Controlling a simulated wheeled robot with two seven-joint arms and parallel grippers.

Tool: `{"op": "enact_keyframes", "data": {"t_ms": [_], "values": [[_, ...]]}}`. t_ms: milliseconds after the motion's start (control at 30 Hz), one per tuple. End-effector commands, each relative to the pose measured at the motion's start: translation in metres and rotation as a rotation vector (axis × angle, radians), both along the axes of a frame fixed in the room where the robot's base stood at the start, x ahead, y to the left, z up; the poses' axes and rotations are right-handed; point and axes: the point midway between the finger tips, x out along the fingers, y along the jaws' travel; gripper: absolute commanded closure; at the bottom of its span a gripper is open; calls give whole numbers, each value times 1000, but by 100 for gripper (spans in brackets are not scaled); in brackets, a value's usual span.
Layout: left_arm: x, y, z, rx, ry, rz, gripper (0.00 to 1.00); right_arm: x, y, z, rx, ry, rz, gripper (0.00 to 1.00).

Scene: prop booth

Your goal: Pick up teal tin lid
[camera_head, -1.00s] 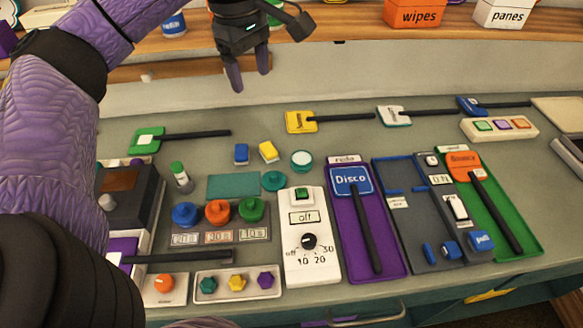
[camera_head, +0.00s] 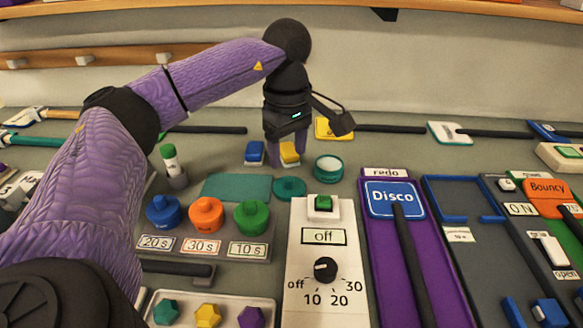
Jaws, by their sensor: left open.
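The teal tin lid (camera_head: 289,188) is a small round teal disc lying on the grey-green counter, beside the right end of a flat teal mat (camera_head: 236,187). An open round teal tin (camera_head: 328,168) with a pale inside stands just right of and behind it. My left gripper (camera_head: 288,158) points down with its fingers open, behind the lid in the picture. A yellow block (camera_head: 289,154) shows between the fingers; I cannot tell whether they touch it. The lid is not in the gripper. My right gripper is out of view.
A blue block (camera_head: 254,152) is left of the gripper. In front are blue, orange and green knobs (camera_head: 206,215) and a white dial panel (camera_head: 325,260). A purple Disco panel (camera_head: 385,270) lies to the right. A green-capped bottle (camera_head: 172,166) stands left.

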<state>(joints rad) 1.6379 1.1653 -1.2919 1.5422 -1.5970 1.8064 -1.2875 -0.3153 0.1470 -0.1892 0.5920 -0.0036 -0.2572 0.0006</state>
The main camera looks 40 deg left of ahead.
Motion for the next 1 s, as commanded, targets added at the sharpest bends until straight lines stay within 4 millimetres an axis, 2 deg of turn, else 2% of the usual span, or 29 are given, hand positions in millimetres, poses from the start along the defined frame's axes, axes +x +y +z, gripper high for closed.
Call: {"op": "enact_keyframes", "data": {"t_ms": [33, 200, 300, 500, 567, 833, 1000], "values": [[0, 0, -18, 1, 6, 1, 33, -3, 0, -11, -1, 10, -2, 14], [1, -1, -53, -1, 5, 1, 33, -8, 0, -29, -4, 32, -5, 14], [0, -1, -61, -1, 3, 1, 33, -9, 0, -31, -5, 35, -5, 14], [0, -1, -59, -1, 1, 0, 33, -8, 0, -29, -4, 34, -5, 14], [0, -1, -59, -1, 1, 0, 44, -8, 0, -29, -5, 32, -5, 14], [0, -1, -59, -1, 1, 1, 100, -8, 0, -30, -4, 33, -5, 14], [0, -1, -59, -1, 1, 1, 100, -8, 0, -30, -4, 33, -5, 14]]}}
